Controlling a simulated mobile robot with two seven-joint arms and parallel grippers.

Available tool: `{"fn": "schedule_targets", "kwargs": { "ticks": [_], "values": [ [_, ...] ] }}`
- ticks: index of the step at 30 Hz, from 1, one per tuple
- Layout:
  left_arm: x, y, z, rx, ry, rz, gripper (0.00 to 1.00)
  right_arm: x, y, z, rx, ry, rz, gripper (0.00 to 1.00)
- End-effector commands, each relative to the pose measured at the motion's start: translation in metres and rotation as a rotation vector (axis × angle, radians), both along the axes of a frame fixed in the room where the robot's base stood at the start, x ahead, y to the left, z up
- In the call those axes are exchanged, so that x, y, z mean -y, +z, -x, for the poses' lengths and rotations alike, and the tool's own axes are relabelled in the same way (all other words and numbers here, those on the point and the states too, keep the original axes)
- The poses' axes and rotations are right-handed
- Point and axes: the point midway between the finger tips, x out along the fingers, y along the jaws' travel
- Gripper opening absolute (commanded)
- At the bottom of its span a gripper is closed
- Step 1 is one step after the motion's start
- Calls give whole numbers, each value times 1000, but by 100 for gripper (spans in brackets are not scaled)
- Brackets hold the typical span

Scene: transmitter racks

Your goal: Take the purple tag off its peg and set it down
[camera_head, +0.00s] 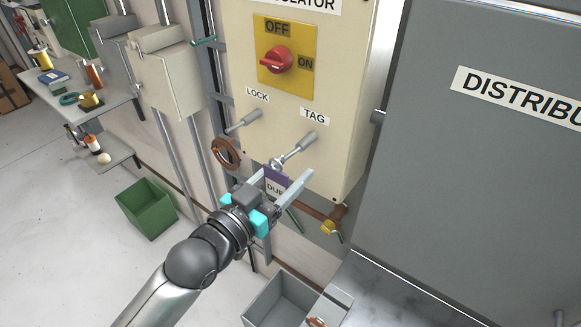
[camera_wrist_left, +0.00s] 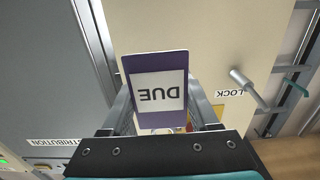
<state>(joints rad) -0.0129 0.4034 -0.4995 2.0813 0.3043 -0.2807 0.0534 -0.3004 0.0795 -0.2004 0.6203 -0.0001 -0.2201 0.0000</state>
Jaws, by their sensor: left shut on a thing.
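The purple tag (camera_head: 275,180) with a white "DUE" label is between the fingers of my left gripper (camera_head: 283,183), which is shut on it. In the left wrist view the tag (camera_wrist_left: 156,90) stands large between the two fingers, its label upside down. In the head view the tag is just below the peg (camera_head: 296,149) under the "TAG" label on the beige isolator box (camera_head: 335,90). Whether its top ring is still around the peg is hard to tell. My right gripper is not in view.
A second peg (camera_head: 243,122) under "LOCK" is to the left. A grey open bin (camera_head: 282,300) stands below, with a grey ledge (camera_head: 395,295) to its right. A green bin (camera_head: 147,208) is on the floor. The grey distribution cabinet (camera_head: 470,170) stands at right.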

Motion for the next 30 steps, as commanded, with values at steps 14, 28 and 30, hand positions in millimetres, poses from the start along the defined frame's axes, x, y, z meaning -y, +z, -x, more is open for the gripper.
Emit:
{"fn": "schedule_targets", "kwargs": {
  "ticks": [14,28,30],
  "values": [
    [-11,1,16,1,-1,-1,9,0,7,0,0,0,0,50],
    [-23,1,31,1,0,1,9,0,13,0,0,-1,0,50],
    [-24,2,33,1,0,1,9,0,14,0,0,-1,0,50]
  ]
}}
